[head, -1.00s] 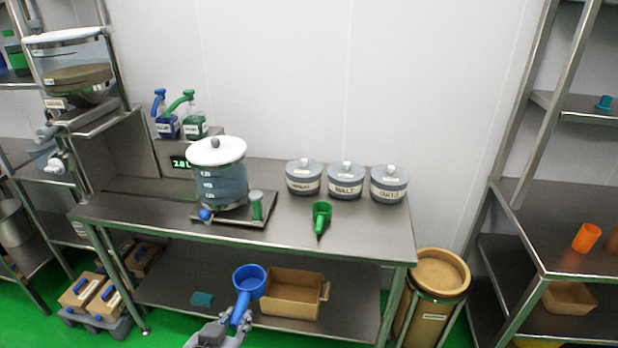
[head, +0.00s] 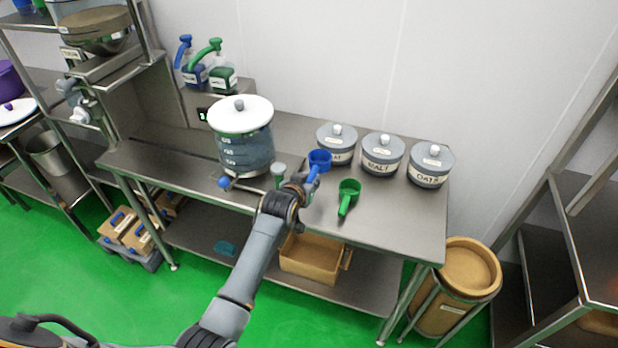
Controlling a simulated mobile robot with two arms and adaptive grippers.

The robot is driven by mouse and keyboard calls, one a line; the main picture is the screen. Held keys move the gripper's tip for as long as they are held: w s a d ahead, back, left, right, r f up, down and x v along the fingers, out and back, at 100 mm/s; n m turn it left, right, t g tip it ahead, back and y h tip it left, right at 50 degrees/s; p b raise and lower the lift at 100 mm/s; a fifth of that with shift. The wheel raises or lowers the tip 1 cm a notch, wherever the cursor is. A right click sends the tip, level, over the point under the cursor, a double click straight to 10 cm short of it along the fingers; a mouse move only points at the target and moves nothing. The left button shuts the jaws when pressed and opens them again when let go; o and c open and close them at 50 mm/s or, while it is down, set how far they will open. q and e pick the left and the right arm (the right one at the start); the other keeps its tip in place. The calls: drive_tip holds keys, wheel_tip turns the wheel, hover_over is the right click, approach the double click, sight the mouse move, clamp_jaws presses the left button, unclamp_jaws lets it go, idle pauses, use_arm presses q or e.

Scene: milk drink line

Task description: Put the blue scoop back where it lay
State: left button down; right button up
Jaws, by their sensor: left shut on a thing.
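The blue scoop (head: 319,158) is held by its handle in my left gripper (head: 304,182), which is shut on it. The scoop is over the steel table (head: 290,232), in front of the leftmost lidded jar (head: 337,138). I cannot tell whether it touches the tabletop. A green scoop (head: 348,192) lies on the table just right of my left gripper. My right gripper is not in view.
The malt jar (head: 383,154) and oats jar (head: 430,166) stand at the back right. The table's right front is clear.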

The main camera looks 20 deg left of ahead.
sight(309, 209)
use_arm(q)
drive_tip(key=shift+w+f+b, duration=0.2)
drive_tip(key=shift+f+b, duration=0.15)
drive_tip(key=shift+f, duration=0.1)
drive_tip(key=shift+f+b, duration=0.6)
drive_tip(key=shift+b, duration=0.05)
wheel_tip(309, 209, down, 3)
drive_tip(key=b, duration=0.3)
drive_tip(key=shift+f, duration=0.15)
drive_tip(key=shift+f+b, duration=1.05)
drive_tip(key=shift+f, duration=0.65)
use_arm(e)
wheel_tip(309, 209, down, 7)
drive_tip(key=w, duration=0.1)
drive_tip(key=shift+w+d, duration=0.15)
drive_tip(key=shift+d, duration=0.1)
use_arm(q)
drive_tip(key=c, duration=0.5)
unclamp_jaws()
drive_tip(key=shift+s, duration=0.1)
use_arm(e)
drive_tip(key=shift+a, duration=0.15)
use_arm(q)
drive_tip(key=shift+r, duration=0.15)
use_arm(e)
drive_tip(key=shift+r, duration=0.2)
